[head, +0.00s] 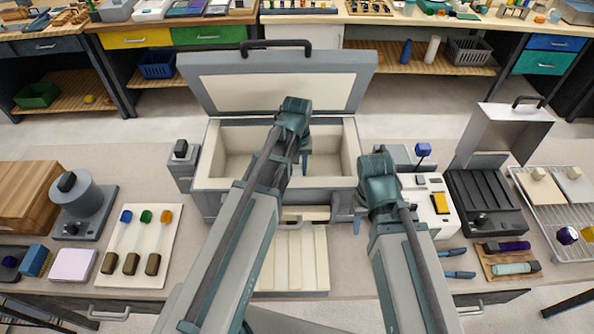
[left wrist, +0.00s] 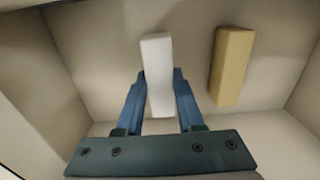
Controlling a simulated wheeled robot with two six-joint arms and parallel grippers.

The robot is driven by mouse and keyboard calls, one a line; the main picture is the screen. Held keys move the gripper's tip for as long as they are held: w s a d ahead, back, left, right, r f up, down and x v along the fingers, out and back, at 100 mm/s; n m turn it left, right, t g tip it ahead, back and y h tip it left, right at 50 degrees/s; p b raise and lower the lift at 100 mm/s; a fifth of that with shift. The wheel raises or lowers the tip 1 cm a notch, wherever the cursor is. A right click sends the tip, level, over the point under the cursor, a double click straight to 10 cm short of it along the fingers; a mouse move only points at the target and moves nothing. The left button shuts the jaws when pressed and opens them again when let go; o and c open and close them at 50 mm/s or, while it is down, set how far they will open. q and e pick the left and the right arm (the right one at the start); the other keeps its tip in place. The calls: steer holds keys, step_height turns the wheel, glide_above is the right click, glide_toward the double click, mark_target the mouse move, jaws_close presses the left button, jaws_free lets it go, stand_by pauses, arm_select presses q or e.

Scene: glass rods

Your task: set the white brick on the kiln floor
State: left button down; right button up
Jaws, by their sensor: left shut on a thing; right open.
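The kiln (head: 280,190) stands open in the middle of the head view, with a pale floor and walls inside. My left gripper (head: 306,165) reaches down into it. In the left wrist view, the left gripper (left wrist: 158,105) is shut on the white brick (left wrist: 157,75), one finger on each long side. My arm hides this brick in the head view. I cannot tell whether it touches the kiln floor (left wrist: 195,100). A tan brick (left wrist: 232,65) lies in the kiln to the right of the white one, with a gap between. My right gripper (head: 357,225) is open and empty outside the kiln's front right.
The kiln's raised lid (head: 280,82) stands behind the opening. A slatted pale rack (head: 290,262) lies in front. A white device (head: 432,205) and black burner box (head: 485,203) stand at right.

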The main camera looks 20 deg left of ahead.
mark_target(297, 168)
arm_select(q)
steer(key=shift+w+f+b, duration=0.1)
steer(key=shift+f+b, duration=0.5)
steer(key=shift+f, duration=0.05)
arm_select(e)
steer(key=shift+f, duration=0.6)
arm_select(q)
steer(key=shift+f, duration=0.2)
arm_select(e)
steer(key=shift+f, duration=0.2)
arm_select(q)
steer(key=c, duration=0.5)
jaws_free()
steer(key=shift+r, duration=0.1)
steer(key=shift+r, duration=0.1)
arm_select(e)
steer(key=shift+r, duration=0.2)
arm_select(q)
step_height(297, 168, up, 8)
steer(key=p, duration=0.7)
steer(key=shift+p, duration=0.3)
steer(key=shift+f, duration=0.2)
arm_select(e)
step_height(297, 168, up, 8)
steer(key=shift+f, duration=0.2)
steer(key=shift+s+f, duration=0.1)
